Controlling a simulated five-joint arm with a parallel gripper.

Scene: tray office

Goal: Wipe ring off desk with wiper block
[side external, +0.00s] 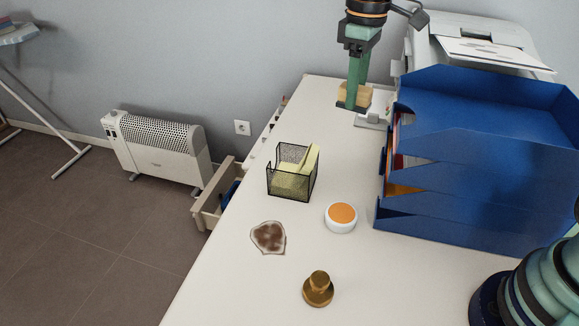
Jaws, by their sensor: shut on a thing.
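A brown ring stain (268,237) with a darker blotchy middle lies on the white desk, left of the round tin and near the left edge. My gripper (354,101) points down near the far end of the desk, beside the blue trays. It is shut on the wiper block (362,94), a tan block partly hidden by the green fingers. The block appears to be above the desk; its exact height is hard to tell. The gripper is well behind the stain and to its right.
A black mesh holder (291,187) with yellow notes stands between gripper and stain. A white tin with orange top (341,217) and a brass knob-shaped object (318,290) stand nearby. Blue stacked trays (465,205) fill the right side. An open drawer (212,195) juts out left.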

